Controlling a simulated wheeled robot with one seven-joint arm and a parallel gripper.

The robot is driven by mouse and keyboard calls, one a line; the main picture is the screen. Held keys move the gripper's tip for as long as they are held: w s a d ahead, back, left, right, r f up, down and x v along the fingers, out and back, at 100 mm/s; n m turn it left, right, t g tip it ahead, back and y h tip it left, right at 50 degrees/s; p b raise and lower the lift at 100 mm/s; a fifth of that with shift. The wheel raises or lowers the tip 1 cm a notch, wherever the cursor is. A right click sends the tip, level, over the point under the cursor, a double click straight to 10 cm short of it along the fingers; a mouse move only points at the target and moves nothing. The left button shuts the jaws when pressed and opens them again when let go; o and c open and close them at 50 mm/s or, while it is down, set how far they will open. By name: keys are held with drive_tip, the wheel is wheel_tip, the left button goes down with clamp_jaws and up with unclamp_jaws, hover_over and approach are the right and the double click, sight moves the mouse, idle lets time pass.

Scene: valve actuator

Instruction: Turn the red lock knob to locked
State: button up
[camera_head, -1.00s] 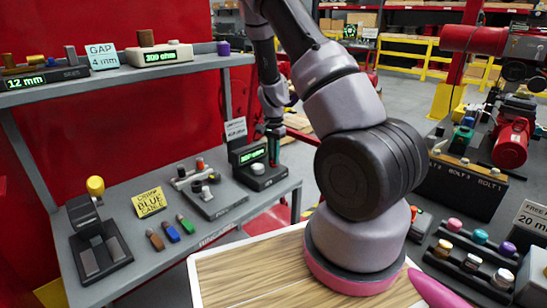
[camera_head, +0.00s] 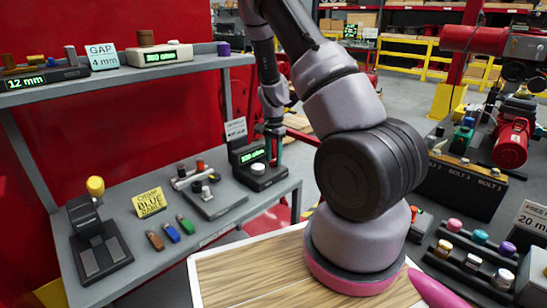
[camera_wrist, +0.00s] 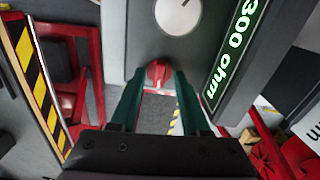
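The red lock knob (camera_wrist: 158,74) sits at the edge of a dark grey instrument box (camera_wrist: 130,32), below a white round dial (camera_wrist: 178,14) in the wrist view. My gripper (camera_wrist: 158,80) is open, with one green finger on each side of the red knob. A gap shows between the knob and each finger. In the head view the box (camera_head: 243,168) stands at the right end of the lower bench, with its dial (camera_head: 257,168) and green-lit display (camera_head: 251,155). My gripper (camera_head: 273,150) is at its far right side there; the red knob is hidden.
The box's display (camera_wrist: 234,48) reads 300 ohm. On the bench (camera_head: 180,262), a grey fixture (camera_head: 212,200), several coloured pieces, a yellow card (camera_head: 150,202) and a lever press (camera_head: 100,250) stand left of the box. An upper shelf (camera_head: 120,78) is above.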

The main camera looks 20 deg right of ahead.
wheel_tip(320, 180, up, 11)
idle(0.5)
drive_tip(key=shift+f, duration=0.1)
wheel_tip(320, 180, up, 12)
drive_tip(key=f+n+t+y, duration=0.1)
drive_tip(key=n+t+y, duration=0.1)
hover_over(274, 160)
drive_tip(key=s+a, duration=0.4)
drive_tip(key=s+a+r+n+t, duration=0.2)
drive_tip(key=s+r+n, duration=0.1)
drive_tip(key=s+r, duration=0.5)
drive_tip(key=s+a+r+n+t, duration=0.3)
drive_tip(key=s+r, duration=0.6)
drive_tip(key=s, duration=0.4)
drive_tip(key=shift+s, duration=0.2)
